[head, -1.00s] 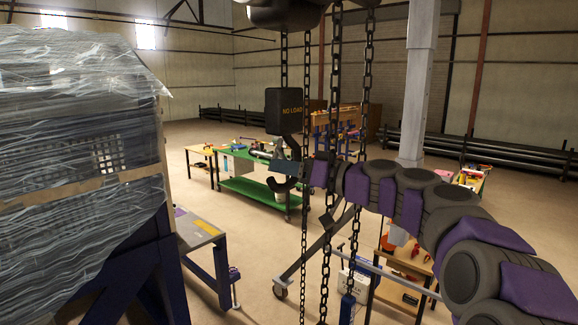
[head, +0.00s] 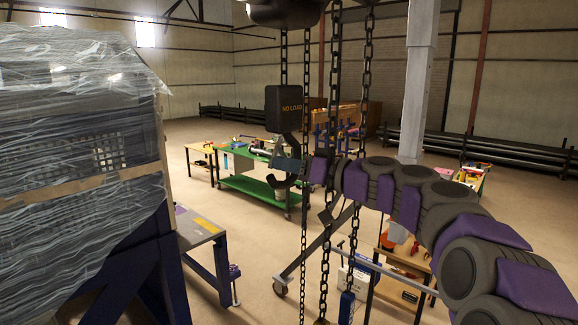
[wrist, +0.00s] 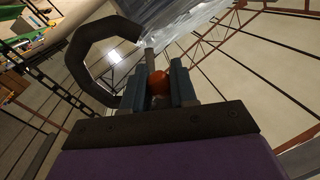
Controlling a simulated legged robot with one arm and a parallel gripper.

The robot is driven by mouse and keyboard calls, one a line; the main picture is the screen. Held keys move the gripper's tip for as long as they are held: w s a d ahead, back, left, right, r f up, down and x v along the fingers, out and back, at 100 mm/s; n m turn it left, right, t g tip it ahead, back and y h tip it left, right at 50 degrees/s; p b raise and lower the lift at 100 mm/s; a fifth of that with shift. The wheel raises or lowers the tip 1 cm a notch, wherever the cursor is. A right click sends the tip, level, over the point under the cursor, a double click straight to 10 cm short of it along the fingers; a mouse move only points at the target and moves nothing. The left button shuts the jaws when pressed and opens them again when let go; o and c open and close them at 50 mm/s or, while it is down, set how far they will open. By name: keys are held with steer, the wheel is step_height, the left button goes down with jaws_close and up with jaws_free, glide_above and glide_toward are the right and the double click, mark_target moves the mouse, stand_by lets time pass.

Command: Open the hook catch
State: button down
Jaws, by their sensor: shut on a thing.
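The dark hook (head: 277,182) hangs below a black block marked "NO LOAD" (head: 284,108) in the head view. In the wrist view the hook (wrist: 84,58) is a large dark curve left of my fingers, its tip near the top centre. My gripper (head: 288,165) is at the hook's throat, its blue-grey jaws partly covering it. In the wrist view my gripper (wrist: 169,84) has its two fingers around a small orange-red part of the catch (wrist: 158,82). A grey bar, apparently the catch's arm (wrist: 150,60), runs up from there. The catch's exact angle is hard to tell.
Several chains (head: 333,150) hang in front of my arm, close to it. A plastic-wrapped load on a blue stand (head: 80,140) fills the left. A green workbench (head: 255,190) stands behind the hook. Open floor lies between.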

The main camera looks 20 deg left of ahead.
mark_target(281, 151)
stand_by(0.4)
steer(key=shift+s+a+r+m, duration=0.1)
steer(key=shift+s+r+m, duration=0.1)
steer(key=shift+m, duration=0.35)
steer(key=shift+s+a+r+m, duration=0.1)
steer(key=shift+s+m, duration=0.1)
steer(key=shift+m, duration=0.35)
steer(key=r+m, duration=0.1)
steer(key=m, duration=0.1)
steer(key=s+r+m, duration=0.1)
steer(key=m, duration=0.1)
steer(key=r+m+t, duration=0.1)
steer(key=m, duration=0.1)
steer(key=shift+s+a+m+y+p, duration=0.2)
steer(key=shift+a+m+y+p, duration=0.1)
steer(key=shift+y, duration=0.1)
steer(key=shift+w+d+r+m+t+p, duration=0.1)
steer(key=shift+r+m+t+p, duration=0.25)
steer(key=shift+r+m+p, duration=0.7)
steer(key=shift+w+a+r+m+t+p, duration=0.1)
steer(key=shift+m+t+p, duration=0.35)
steer(key=shift+m, duration=1.25)
steer(key=shift+d+r+m+t+p, duration=0.15)
steer(key=shift+r+m+p, duration=0.4)
steer(key=shift+m+p, duration=0.6)
steer(key=shift+m, duration=0.4)
